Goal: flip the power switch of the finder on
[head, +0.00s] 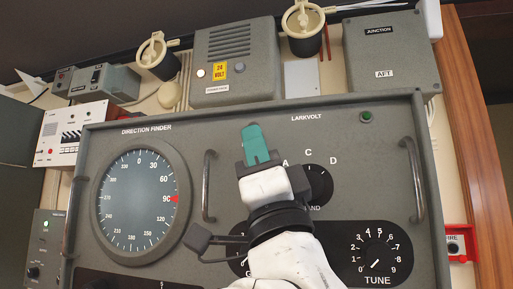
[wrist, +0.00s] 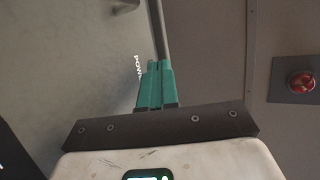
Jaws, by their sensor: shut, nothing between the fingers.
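The direction finder (head: 230,132) is a grey panel with a round dial (head: 141,205) at left, labelled DIRECTION FINDER and LARKVOLT. My gripper (head: 254,130) has teal fingers, shut and empty, in front of the panel's upper middle, covering part of the knob lettering. In the wrist view its fingertips (wrist: 157,66) overlap a white label (wrist: 138,66) of which only the first letters, like POW, show. The power switch itself is not visible; my fingers may hide it. I cannot tell whether the fingertips touch the panel.
Vertical handles stand out left (head: 209,186) and right (head: 413,178) of my gripper. A lettered knob (head: 318,185), a TUNE dial (head: 376,252) and a dark green lamp (head: 366,117) are to its right. A 24 VOLT box (head: 236,65) sits above. The wrist view shows a red button (wrist: 301,82).

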